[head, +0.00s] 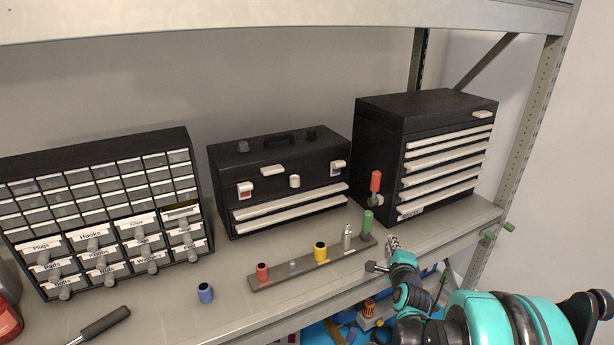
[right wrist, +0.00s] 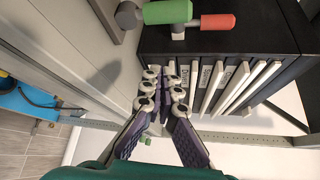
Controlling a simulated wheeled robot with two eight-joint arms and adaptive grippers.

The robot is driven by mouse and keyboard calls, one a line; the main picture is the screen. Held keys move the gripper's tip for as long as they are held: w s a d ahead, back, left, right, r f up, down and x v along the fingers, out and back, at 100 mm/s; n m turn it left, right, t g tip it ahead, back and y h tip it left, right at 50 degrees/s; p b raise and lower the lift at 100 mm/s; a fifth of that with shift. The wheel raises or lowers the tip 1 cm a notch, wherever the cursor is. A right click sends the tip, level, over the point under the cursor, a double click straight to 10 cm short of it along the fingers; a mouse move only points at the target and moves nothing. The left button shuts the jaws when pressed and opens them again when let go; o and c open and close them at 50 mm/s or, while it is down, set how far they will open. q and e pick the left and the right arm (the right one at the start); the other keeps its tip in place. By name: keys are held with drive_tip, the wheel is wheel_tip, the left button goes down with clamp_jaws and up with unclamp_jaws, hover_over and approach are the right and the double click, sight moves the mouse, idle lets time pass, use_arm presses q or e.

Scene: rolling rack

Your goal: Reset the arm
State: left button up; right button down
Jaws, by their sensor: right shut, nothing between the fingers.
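My right arm comes in from the lower right of the head view, teal and black. Its gripper (head: 384,257) is in front of the shelf's right part, near the right end of a grey holder strip, below the black drawer chest. In the right wrist view the two fingers (right wrist: 163,84) come together at their tips with nothing between them. They point toward the labelled white drawer handles of the chest, apparently apart from them. My left gripper is not in view.
The black chest (head: 380,120) stands at right, a black toolbox (head: 280,165) in the middle, a labelled drawer cabinet (head: 100,180) at left. The holder strip (head: 300,273) carries several small tools. A blue cup-like piece (head: 206,293) lies in front. A rack post (head: 530,130) is at right.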

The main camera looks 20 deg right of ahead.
drive_tip(key=s+a+n+g+y+b, duration=0.1)
drive_tip(key=s+a+n+g+y, duration=0.1)
drive_tip(key=s+a+n, duration=0.35)
drive_tip(key=s+a+n+g+y, duration=0.1)
drive_tip(key=s+a+n+y, duration=0.15)
drive_tip(key=a+n, duration=0.65)
drive_tip(key=s+a+f+n+g, duration=0.2)
drive_tip(key=s+a+n, duration=0.3)
drive_tip(key=s, duration=0.4)
drive_tip(key=s+a+f+n+g+y+b, duration=0.1)
drive_tip(key=s+a+f+n+g, duration=0.1)
drive_tip(key=s+a+n, duration=0.4)
drive_tip(key=s+f, duration=0.1)
drive_tip(key=s, duration=0.2)
drive_tip(key=shift+f+g, duration=0.2)
drive_tip(key=shift+g, duration=0.1)
drive_tip(key=shift+a, duration=0.1)
